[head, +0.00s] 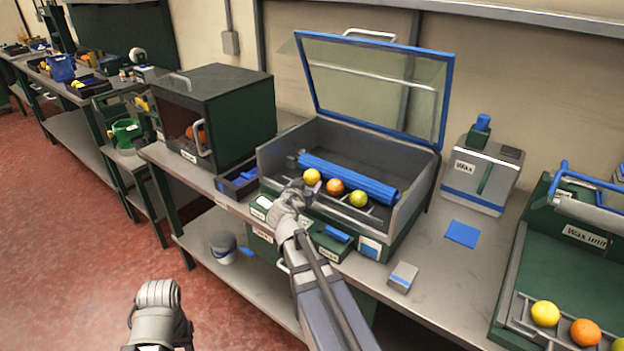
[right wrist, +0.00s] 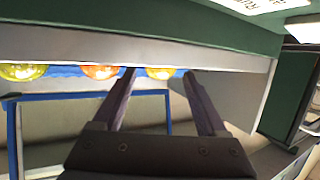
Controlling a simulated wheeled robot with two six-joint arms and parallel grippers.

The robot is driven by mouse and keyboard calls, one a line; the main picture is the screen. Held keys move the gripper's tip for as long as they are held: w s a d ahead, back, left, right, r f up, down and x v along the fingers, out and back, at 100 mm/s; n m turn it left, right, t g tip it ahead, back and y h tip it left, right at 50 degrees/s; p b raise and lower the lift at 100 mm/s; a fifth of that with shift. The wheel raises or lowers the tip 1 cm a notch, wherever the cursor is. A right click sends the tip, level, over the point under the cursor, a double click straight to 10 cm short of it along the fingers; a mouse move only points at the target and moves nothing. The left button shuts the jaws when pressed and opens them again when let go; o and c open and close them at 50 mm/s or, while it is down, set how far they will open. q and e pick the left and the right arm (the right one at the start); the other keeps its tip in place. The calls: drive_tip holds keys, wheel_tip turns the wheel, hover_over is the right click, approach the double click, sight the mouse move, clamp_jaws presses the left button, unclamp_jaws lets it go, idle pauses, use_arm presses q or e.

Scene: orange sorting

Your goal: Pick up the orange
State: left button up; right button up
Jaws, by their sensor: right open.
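An orange (head: 336,187) sits in the open washing machine (head: 405,215), between a yellow fruit (head: 312,177) and a yellow-green fruit (head: 358,199), in front of a blue roller. My right gripper (head: 298,190) is open at the machine's front edge, left of the orange. In the right wrist view, the yellow fruit (right wrist: 160,73) shows between the open fingertips (right wrist: 159,74), and the orange (right wrist: 100,72) is just outside the left finger. I cannot tell the gap in depth. My left gripper (head: 158,310) is low at the lower left, its jaws unclear.
The raised glass lid (head: 372,85) stands behind the tray. A dark cabinet (head: 235,115) with an orange fruit inside is at left. A wax box (head: 480,175) and a green wax unit (head: 530,255) holding more fruit stand at right. A small box (head: 403,277) lies on the bench.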

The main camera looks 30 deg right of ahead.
sight(310, 181)
drive_tip(key=x, duration=0.2)
drive_tip(key=b+x, duration=0.1)
drive_tip(key=x, duration=0.1)
drive_tip(key=shift+a+f, duration=0.15)
drive_tip(key=shift+f, duration=0.15)
drive_tip(key=shift+w+d+f, duration=0.1)
drive_tip(key=shift+w+d, duration=0.25)
drive_tip(key=shift+s, duration=0.1)
drive_tip(key=c, duration=1)
